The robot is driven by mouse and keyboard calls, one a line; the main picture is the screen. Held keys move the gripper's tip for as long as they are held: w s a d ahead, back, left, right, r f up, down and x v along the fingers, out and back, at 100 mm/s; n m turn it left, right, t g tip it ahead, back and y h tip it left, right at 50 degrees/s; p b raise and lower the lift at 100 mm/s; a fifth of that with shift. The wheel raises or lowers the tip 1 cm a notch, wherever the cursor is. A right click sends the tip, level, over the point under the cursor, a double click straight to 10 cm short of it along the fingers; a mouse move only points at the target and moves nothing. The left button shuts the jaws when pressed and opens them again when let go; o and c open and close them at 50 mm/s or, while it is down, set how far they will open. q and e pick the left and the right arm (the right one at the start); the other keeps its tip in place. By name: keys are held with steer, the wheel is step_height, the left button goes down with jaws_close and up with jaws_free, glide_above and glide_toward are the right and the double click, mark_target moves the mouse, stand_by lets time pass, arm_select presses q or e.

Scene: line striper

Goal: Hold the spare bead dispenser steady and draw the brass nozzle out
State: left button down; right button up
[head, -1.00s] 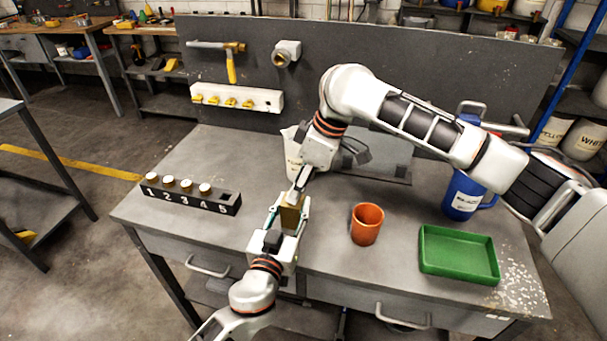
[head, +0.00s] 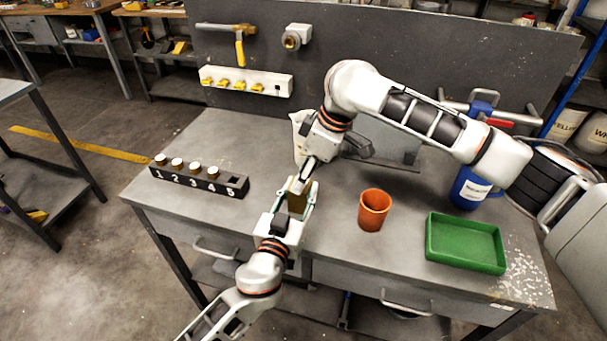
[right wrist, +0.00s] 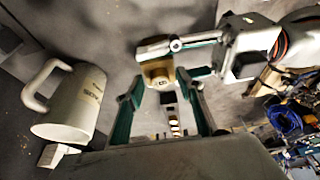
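The spare bead dispenser shows as a tan, brass-coloured block (head: 297,201) near the bench's front edge, left of the orange cup. My left gripper (head: 298,203) has a finger on each side of it and grips it. My right gripper (head: 303,182) is just above the block, pointing down. In the right wrist view, the teal-padded fingers of my right gripper (right wrist: 160,92) stand apart, with the tan top of the dispenser (right wrist: 158,72) between and beyond their tips. I cannot make out the brass nozzle separately from the body.
A black rack (head: 200,181) numbered 1 to 5 holds several white-topped pieces; slot 5 is empty. A white jug (head: 299,135) stands behind the grippers. The orange cup (head: 374,211), green tray (head: 465,243) and blue jug (head: 468,188) stand to the right.

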jaws_close()
steer(key=shift+r, duration=0.75)
steer(key=shift+r, duration=2.55)
arm_select(q)
steer(key=c, duration=1.3)
jaws_free()
